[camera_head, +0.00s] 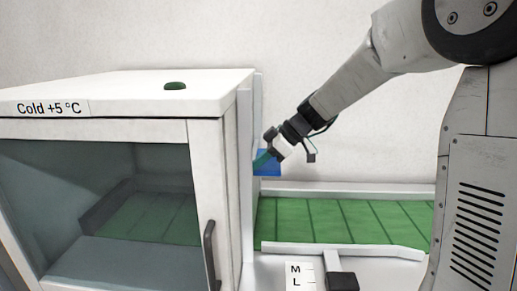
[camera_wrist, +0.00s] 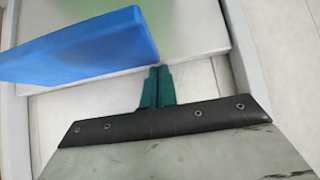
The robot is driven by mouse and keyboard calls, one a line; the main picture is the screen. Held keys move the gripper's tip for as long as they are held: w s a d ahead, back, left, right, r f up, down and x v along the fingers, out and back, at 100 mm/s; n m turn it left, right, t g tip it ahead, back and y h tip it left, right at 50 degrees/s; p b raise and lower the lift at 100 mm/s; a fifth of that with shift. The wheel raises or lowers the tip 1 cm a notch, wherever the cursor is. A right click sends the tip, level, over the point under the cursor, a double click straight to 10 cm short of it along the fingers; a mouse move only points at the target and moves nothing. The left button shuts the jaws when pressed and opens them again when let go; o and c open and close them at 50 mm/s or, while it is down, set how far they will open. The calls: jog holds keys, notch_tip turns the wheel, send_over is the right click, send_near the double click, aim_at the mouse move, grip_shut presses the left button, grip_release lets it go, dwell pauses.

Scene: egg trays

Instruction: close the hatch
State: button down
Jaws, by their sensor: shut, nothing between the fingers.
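The white cabinet (camera_head: 140,95) marked "Cold +5 °C" stands at the left in the head view. A white upright panel (camera_head: 246,190) runs along its right side; I cannot tell whether this is the hatch or how far it is open. A blue block (camera_head: 268,168) shows beside that panel, partly behind my gripper (camera_head: 262,160). In the wrist view the blue block (camera_wrist: 75,48) lies ahead and to the left of my gripper (camera_wrist: 160,70). The green fingers are together and empty, close to the block's right end. Whether they touch it is unclear.
A green segmented belt (camera_head: 345,222) with white rails (camera_head: 340,250) runs right from the cabinet. The glass front door (camera_head: 110,200) has a dark handle (camera_head: 210,255) and appears shut. A small card marked M and L (camera_head: 299,275) stands in front.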

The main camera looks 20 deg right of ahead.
jog(key=shift+s+f, duration=0.15)
jog(key=shift+f, duration=0.35)
notch_tip(320, 180, up, 5)
jog(key=shift+r, duration=0.1)
jog(key=v, duration=1)
jog(key=s+f+m+h, duration=0.2)
jog(key=s+f+m, duration=0.2)
jog(key=s, duration=0.6)
jog(key=s+f+m+g+h, duration=0.1)
jog(key=s+f+m+h, duration=0.2)
jog(key=s, duration=0.8)
jog(key=s+f+m+g+h, duration=0.1)
jog(key=s+f+m+h, duration=0.2)
jog(key=s, duration=0.8)
notch_tip(320, 180, down, 2)
jog(key=m, duration=0.3)
jog(key=shift+a+f+m, duration=0.25)
jog(key=shift+a+m, duration=0.15)
